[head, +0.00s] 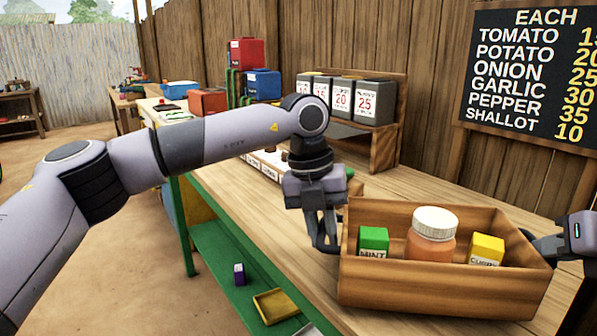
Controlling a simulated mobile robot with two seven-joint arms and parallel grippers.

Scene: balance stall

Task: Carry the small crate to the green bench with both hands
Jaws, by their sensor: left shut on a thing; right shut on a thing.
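The small wooden crate (432,288) is at the lower right of the head view. It holds a green mint box (374,241), an orange jar (431,245) with a white lid and a yellow box (486,249). My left gripper (328,240) is shut on the crate's left end. My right gripper (546,246) is shut on its right end, partly cut off by the frame edge. The crate looks level, over or on a wooden-topped bench (250,210) with green legs and a green lower shelf; I cannot tell whether it touches the top.
Several weight-marked blocks (364,101) stand on a wooden rack at the back. A price board (530,75) hangs on the plank wall. Open dirt floor shows at left.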

